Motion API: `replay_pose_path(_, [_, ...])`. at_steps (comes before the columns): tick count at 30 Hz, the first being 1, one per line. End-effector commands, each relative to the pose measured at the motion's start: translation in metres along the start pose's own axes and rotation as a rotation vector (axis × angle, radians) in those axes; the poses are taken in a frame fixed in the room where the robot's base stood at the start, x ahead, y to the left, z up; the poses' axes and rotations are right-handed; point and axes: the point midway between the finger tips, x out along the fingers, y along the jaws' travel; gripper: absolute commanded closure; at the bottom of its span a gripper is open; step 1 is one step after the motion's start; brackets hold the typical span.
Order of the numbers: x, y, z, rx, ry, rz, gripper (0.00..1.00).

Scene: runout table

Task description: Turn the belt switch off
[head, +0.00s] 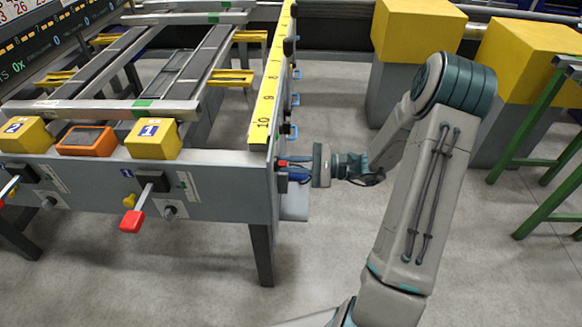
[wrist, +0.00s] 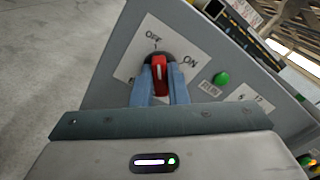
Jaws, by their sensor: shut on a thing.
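The belt switch is a red knob (wrist: 159,75) on a black round base, on a white label plate (wrist: 128,66) on the grey end panel. In the wrist view, the plate reads OFF above the knob and ON to its upper right. The knob's visible end points up, roughly toward the OFF side. My gripper (wrist: 160,84) has its two blue fingers on either side of the knob, shut on it. In the head view, my gripper (head: 283,172) reaches the table's right end face from the right, and a bit of the red knob (head: 282,163) shows there.
A green button (wrist: 222,79) sits right of the switch. The table's front (head: 90,185) carries levers, one with a red handle (head: 132,221). Yellow-topped blocks (head: 415,35) and a green frame (head: 545,150) stand right. Floor (head: 330,90) between is clear.

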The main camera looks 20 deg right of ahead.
Motion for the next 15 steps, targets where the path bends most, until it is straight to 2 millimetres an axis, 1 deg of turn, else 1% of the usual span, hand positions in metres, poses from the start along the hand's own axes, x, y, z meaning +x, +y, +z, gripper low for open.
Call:
replay_pose_path(6, [-0.0006, 0.0016, -0.0008, -0.086, 0.0, 0.0, 1.0])
replay_pose_path(15, [-0.0004, 0.0013, 0.0, -0.127, 0.0, 0.001, 1.0])
